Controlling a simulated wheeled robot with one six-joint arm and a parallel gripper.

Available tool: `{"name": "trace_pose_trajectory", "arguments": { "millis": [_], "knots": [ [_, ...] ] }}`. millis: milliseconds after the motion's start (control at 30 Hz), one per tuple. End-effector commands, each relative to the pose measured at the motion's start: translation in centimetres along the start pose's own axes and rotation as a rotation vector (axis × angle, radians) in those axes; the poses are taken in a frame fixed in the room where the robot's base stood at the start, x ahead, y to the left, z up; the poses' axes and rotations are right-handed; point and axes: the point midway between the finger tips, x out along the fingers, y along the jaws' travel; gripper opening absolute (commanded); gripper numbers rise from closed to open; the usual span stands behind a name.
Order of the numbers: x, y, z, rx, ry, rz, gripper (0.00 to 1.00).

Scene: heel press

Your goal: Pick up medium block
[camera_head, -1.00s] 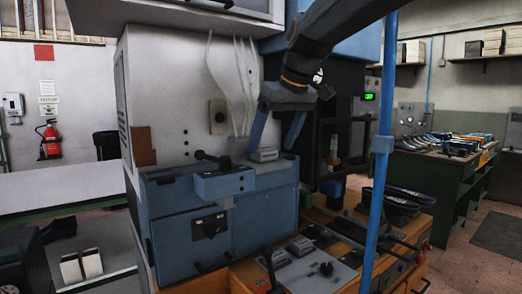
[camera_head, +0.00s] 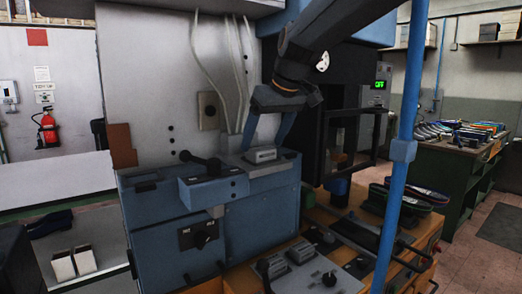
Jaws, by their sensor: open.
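My gripper (camera_head: 263,147) hangs from my dark arm at the top right, in front of the pale machine panel. Its two grey-blue fingers are apart, with their tips pointing down. A small grey block (camera_head: 263,156) lies on the top ledge of the blue machine (camera_head: 262,212), at about the height of the fingertips and between them in the picture. I see nothing held, and I cannot tell if the fingers touch the block. Two similar grey blocks (camera_head: 301,251) (camera_head: 271,266) lie lower, on the orange bench. I cannot tell from their look which one is medium.
A black lever (camera_head: 205,164) sticks out left of the gripper. White cables (camera_head: 212,75) hang behind it. A blue upright pole (camera_head: 392,190) stands in front on the right. Shoes (camera_head: 412,194) lie on the orange bench (camera_head: 325,215), near a control panel with a knob (camera_head: 329,278).

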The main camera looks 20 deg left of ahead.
Motion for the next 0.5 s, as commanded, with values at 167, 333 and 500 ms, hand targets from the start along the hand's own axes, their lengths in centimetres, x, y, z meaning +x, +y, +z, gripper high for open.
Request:
{"name": "trace_pose_trajectory", "arguments": {
  "millis": [167, 333, 500],
  "knots": [
    [1.8, 0.1, 0.0, 0.003, 0.001, 0.002, 0.77],
    [2.1, 0.2, 0.0, 0.004, 0.001, 0.003, 0.77],
    [2.1, 0.3, 0.1, 0.004, 0.001, 0.003, 0.65]
  ]
}}
